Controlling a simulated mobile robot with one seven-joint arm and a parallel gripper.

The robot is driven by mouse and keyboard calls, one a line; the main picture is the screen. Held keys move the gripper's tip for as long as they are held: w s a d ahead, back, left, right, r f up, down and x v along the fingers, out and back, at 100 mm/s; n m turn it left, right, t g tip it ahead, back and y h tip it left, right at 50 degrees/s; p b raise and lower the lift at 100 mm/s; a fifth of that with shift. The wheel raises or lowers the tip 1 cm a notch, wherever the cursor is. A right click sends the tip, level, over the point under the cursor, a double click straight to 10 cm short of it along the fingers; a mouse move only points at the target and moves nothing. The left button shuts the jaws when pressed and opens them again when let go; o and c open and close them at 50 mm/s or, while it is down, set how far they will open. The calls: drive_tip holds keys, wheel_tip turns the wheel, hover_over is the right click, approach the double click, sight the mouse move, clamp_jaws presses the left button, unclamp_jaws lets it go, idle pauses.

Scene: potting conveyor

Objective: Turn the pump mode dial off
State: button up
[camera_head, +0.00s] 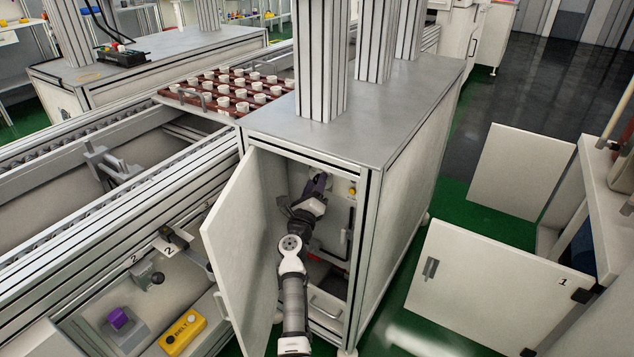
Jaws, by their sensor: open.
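I cannot make out the pump mode dial for certain. My gripper (318,184) reaches into an open cabinet (366,205) and its dark fingers are close to the back wall, near a small pale fitting. The gripper is open. The fingers and wrist cover most of that fitting, so I cannot tell whether they touch it or which way it is set. A small yellow part (352,190) sits on the inner wall to the right of the fingers.
The cabinet door (240,245) stands open left of my arm. A yellow control box (183,333) and purple button (118,318) are at lower left. A pot tray (215,107) stands behind.

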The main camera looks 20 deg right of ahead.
drive_tip(key=shift+s, duration=0.1)
drive_tip(key=c, duration=1)
drive_tip(key=shift+r+p, duration=0.15)
drive_tip(key=shift+p, duration=0.3)
drive_tip(key=n+p, duration=0.2)
drive_tip(key=p, duration=0.1)
drive_tip(key=shift+r+y, duration=0.3)
drive_tip(key=shift+y, duration=0.1)
drive_tip(key=n+p, duration=0.1)
drive_tip(key=p, duration=0.1)
drive_tip(key=n+y+p, duration=0.1)
drive_tip(key=p, duration=0.2)
drive_tip(key=n+p, duration=0.1)
drive_tip(key=p, duration=0.1)
drive_tip(key=shift+r+n+g+y, duration=0.25)
drive_tip(key=shift+n+g+y, duration=0.05)
drive_tip(key=shift+n, duration=0.1)
drive_tip(key=n+g+y+p, duration=0.1)
drive_tip(key=n+p, duration=0.3)
drive_tip(key=p, duration=0.4)
drive_tip(key=n+p, duration=0.2)
drive_tip(key=p, duration=0.2)
drive_tip(key=shift+f+g+y, duration=0.2)
drive_tip(key=shift+g+y, duration=0.1)
drive_tip(key=shift+g, duration=0.1)
drive_tip(key=shift+f+n+p, duration=0.15)
drive_tip(key=shift+n+p, duration=0.15)
drive_tip(key=shift+p, duration=0.1)
